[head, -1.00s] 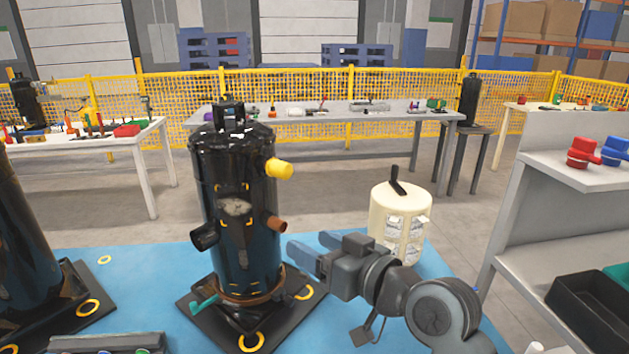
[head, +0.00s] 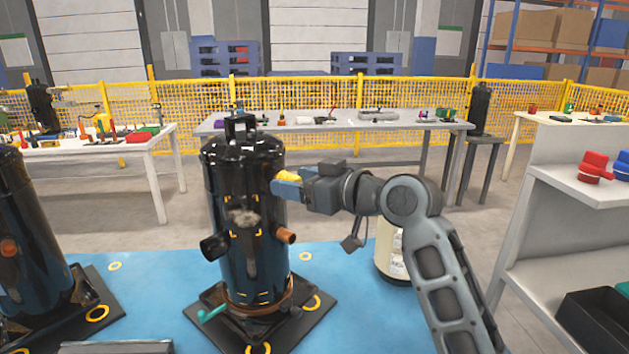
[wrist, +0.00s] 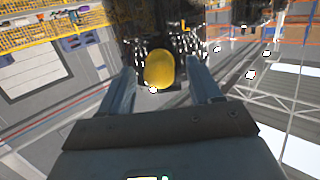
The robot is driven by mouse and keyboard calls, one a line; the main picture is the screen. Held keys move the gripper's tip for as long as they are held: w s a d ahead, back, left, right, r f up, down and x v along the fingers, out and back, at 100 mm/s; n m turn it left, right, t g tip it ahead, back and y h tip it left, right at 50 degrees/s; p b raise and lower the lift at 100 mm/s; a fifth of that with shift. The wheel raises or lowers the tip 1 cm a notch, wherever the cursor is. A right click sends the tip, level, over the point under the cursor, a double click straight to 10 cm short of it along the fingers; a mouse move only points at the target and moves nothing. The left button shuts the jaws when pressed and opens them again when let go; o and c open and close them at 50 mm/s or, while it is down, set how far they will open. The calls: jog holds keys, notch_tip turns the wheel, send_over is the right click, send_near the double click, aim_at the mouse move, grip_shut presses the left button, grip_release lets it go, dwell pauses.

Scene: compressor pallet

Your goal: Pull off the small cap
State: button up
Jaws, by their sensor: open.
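The black compressor (head: 235,215) stands upright on its dark base plate. A yellow cap (head: 288,176) sticks out from its upper right side, partly hidden by my gripper in the head view. My gripper (head: 281,186) is level with this cap, its blue fingers pointing left at the compressor. In the wrist view the yellow cap (wrist: 159,70) shows between the two open fingertips, with a gap visible on either side. The fingers are not closed on it. Lower down, a copper-brown stub (head: 285,236) points right and a wider black port (head: 213,246) points left.
A cream canister (head: 388,262) stands behind and below my arm. A second dark compressor (head: 30,235) is at the left. A grey shelf (head: 585,185) with red and blue parts stands at the right. Blue floor mat (head: 150,280) is open around the base plate.

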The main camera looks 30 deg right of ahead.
jog(key=shift+x, duration=1.05)
grip_shut()
